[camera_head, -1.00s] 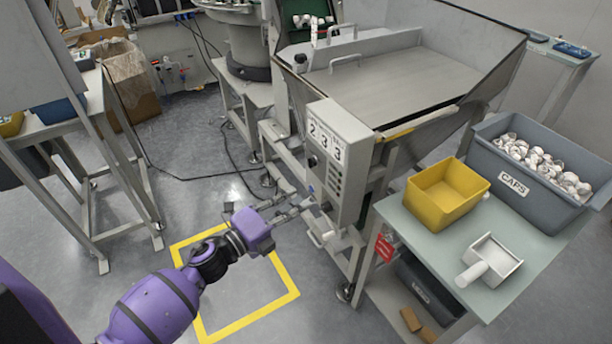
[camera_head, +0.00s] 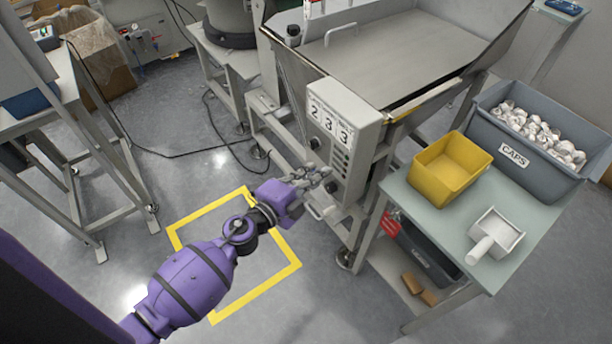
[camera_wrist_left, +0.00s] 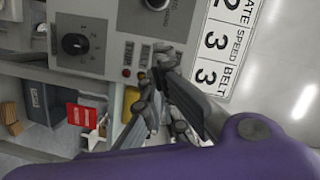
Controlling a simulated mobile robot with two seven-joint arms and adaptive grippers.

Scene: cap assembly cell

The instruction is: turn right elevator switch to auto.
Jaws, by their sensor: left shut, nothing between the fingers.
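The grey control box (camera_head: 338,135) stands on the front of the machine, with 2, 3, 3 on its panel. In the left wrist view its face carries a black rotary knob (camera_wrist_left: 76,44) with markings around it, and a second black knob (camera_wrist_left: 156,4) is cut by the top edge. I cannot tell which is the right elevator switch or read its setting. My left gripper (camera_head: 325,175) is shut and empty, close to the lower part of the box face. In the left wrist view its fingers (camera_wrist_left: 156,78) overlap the panel beside small round buttons; contact cannot be told. My right gripper is not in view.
A side table (camera_head: 420,213) at the right holds a yellow bin (camera_head: 447,170), a white scoop (camera_head: 495,235) and a grey caps crate (camera_head: 490,158). A red tag (camera_head: 391,224) hangs by the table's left side. The floor within the yellow outline (camera_head: 283,275) is clear.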

